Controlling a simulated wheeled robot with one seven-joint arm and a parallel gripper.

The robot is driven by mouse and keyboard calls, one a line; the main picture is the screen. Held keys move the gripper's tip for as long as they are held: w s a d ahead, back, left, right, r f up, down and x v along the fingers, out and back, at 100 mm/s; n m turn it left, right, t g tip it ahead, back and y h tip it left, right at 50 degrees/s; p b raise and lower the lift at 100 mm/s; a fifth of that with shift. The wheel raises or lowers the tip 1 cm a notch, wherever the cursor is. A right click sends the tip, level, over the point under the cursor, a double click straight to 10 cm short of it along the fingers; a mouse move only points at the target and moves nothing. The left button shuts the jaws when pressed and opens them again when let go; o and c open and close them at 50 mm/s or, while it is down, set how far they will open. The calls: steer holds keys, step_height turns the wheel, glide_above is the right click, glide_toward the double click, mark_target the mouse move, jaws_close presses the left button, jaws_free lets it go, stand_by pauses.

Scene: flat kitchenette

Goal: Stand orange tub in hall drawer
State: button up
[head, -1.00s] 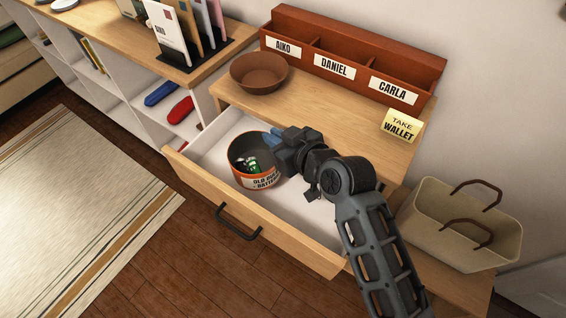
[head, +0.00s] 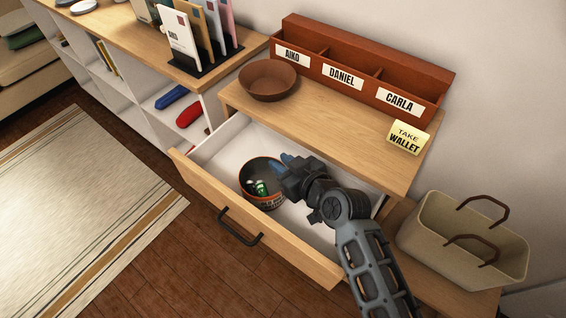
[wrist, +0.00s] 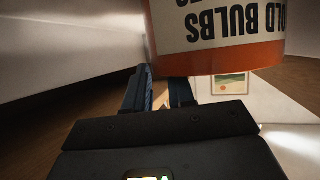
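The orange tub (head: 262,200) stands upright inside the open hall drawer (head: 213,190), near its front panel. It is dark inside and holds small green and white items. Its white label, reading "OLD BULBS", shows upside down in the wrist view (wrist: 230,22). My gripper (head: 287,160) is at the tub's right rear rim, coming from the right. In the wrist view its two blue fingers (wrist: 158,88) stand apart with a gap between them, by the tub's orange rim. The fingertips are partly hidden, and contact with the rim cannot be made out.
Behind the drawer, the wooden top holds a brown bowl (head: 268,80), a red-brown sorter (head: 370,70) and a yellow note (head: 408,138). A beige basket (head: 462,240) stands at the right. A shelf unit (head: 150,100) is at the left. The drawer's left rear is clear.

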steer(key=shift+o, duration=1)
steer(key=shift+s, duration=0.1)
steer(key=v, duration=1.2)
steer(key=shift+b, duration=0.3)
